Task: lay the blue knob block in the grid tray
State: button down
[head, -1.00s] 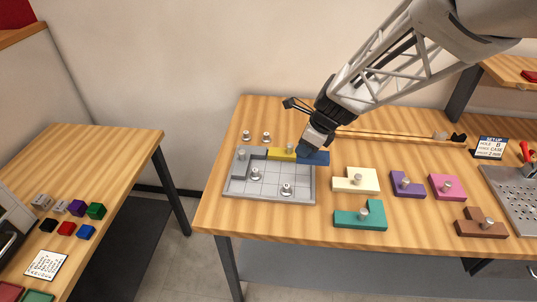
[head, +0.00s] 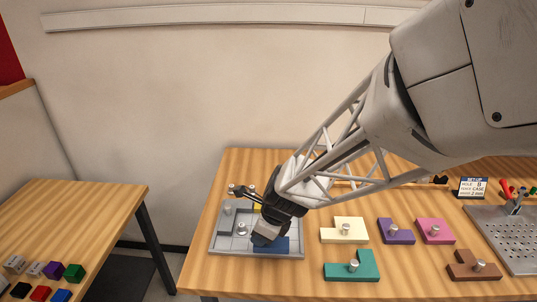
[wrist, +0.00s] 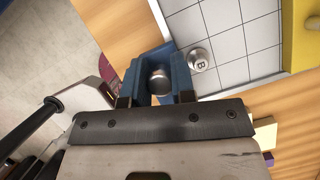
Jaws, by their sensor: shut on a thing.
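My gripper (head: 266,233) is shut on the blue knob block (head: 272,246), at the front right part of the grid tray (head: 213,246) in the head view. In the wrist view the blue block (wrist: 174,70) is at the jaws, with its round metal knob (wrist: 159,80) between them. Part of the block is hidden by my gripper. The wrist view shows the block beside the tray's pale grid (wrist: 236,42), near a silver peg marked B (wrist: 200,60). I cannot tell whether the block touches the tray.
A perforated metal plate (head: 512,250) is at far right.

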jog(key=shift+w, duration=0.15)
jog(key=w+a, duration=0.2)
jog(key=w, duration=0.2)
jog(key=w+a+f, duration=0.1)
jog(key=w+a, duration=0.1)
jog(key=w, duration=0.3)
jog(key=w+a, duration=0.3)
jog(key=w, duration=0.2)
jog(key=shift+w+f, duration=0.1)
jog(key=shift+f, duration=0.2)
jog(key=shift+f, duration=1.75)
jog(key=shift+f, duration=0.1)
jog(key=c, duration=1)
grip_release()
jog(key=shift+o, duration=0.2)
